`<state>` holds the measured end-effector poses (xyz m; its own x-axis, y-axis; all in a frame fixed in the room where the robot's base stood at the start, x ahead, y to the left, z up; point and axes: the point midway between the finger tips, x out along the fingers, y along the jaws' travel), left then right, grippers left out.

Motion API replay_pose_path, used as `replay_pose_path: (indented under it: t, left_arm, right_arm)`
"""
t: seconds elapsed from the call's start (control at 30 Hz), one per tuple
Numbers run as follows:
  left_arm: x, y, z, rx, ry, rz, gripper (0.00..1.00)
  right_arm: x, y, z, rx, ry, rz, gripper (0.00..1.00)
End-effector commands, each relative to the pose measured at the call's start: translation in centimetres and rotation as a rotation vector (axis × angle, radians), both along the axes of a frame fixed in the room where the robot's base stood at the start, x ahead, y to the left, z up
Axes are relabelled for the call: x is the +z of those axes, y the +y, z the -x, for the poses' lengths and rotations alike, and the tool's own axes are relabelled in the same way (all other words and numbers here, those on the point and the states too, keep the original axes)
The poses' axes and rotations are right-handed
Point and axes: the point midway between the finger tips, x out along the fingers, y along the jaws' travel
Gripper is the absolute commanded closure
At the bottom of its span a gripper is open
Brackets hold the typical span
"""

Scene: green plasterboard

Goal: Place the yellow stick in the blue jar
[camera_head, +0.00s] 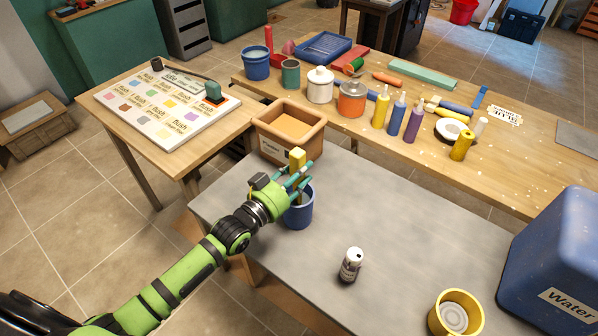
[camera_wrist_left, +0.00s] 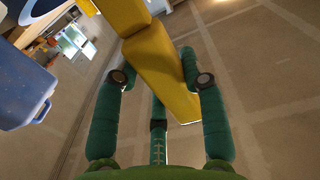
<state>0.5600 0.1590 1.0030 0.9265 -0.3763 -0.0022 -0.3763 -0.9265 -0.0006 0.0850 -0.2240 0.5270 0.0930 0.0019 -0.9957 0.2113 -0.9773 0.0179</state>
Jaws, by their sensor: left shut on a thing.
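The yellow stick (camera_head: 297,158) stands roughly upright in the fingers of my left gripper (camera_head: 291,180), which is shut on it. The stick also fills the middle of the left wrist view (camera_wrist_left: 163,70), between the green fingers (camera_wrist_left: 163,85). The blue jar (camera_head: 299,213) stands on the grey table, just below and behind the gripper in the head view. The fingers cover part of the jar's rim. The stick's lower end is hidden, so I cannot tell whether it is inside the jar. My right gripper is not in view.
A terracotta planter box (camera_head: 289,134) stands close behind the jar. A small can (camera_head: 351,264), a yellow cup (camera_head: 456,312) and a large blue water container (camera_head: 556,262) are on the grey table (camera_head: 400,215). A wooden table behind holds bottles and pots.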

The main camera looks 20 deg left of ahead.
Motion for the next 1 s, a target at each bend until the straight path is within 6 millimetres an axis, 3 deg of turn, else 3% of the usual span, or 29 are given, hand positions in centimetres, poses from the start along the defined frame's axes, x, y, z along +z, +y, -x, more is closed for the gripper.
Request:
replay_pose_path:
  t: [0.07,0.1,0.17,0.57,0.77,1.0]
  left_arm:
    - [-0.3,0.0,0.0,0.000,-0.001,0.000,0.92]
    - [-0.4,0.0,0.0,0.000,0.000,0.000,0.55]
    - [-0.3,0.0,0.0,0.000,0.000,0.000,0.35]
    - [0.3,0.0,0.0,0.000,-0.001,0.000,0.35]
    - [-0.3,1.1,2.8,0.000,0.004,-0.002,0.35]
    - [-0.3,3.0,7.4,0.000,0.004,-0.001,0.35]
  right_arm:
    - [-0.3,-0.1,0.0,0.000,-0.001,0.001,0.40]
    - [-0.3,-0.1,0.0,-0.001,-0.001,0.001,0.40]
    - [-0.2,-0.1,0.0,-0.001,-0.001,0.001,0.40]
    - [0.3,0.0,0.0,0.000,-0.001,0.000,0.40]
    - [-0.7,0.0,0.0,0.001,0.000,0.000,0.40]
    - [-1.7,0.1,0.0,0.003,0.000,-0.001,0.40]
